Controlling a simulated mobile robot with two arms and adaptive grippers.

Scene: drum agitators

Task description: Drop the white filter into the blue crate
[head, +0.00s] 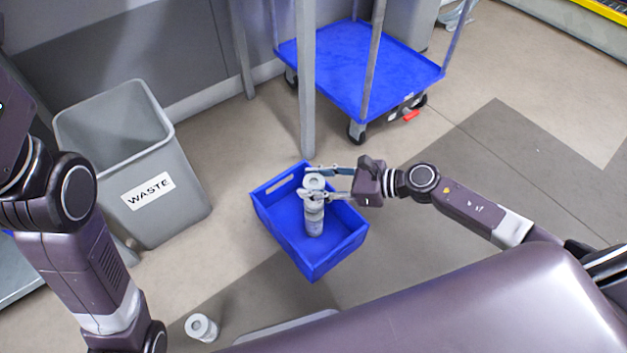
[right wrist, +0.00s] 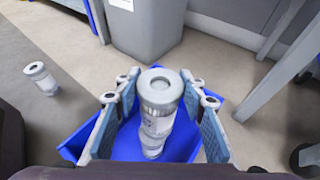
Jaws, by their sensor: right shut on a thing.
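The white filter (head: 315,183) is a pale grey-white cylinder with a dark hole in its top. My right gripper (head: 306,183) is shut on its upper part, over the blue crate (head: 338,252). In the right wrist view, the filter (right wrist: 161,88) stands about upright between the two fingers (right wrist: 160,112), with the crate (right wrist: 190,142) below. A pale cylindrical part shows under the held top; I cannot tell whether it is the same filter or another, or whether it touches the crate floor. My left gripper is out of view; only its arm shows.
A similar white filter (head: 201,327) stands on the floor at the lower left, also in the right wrist view (right wrist: 41,78). A grey waste bin (head: 185,190) is left of the crate. A blue cart (head: 360,65) and a grey post (head: 306,90) are behind it. Floor right is clear.

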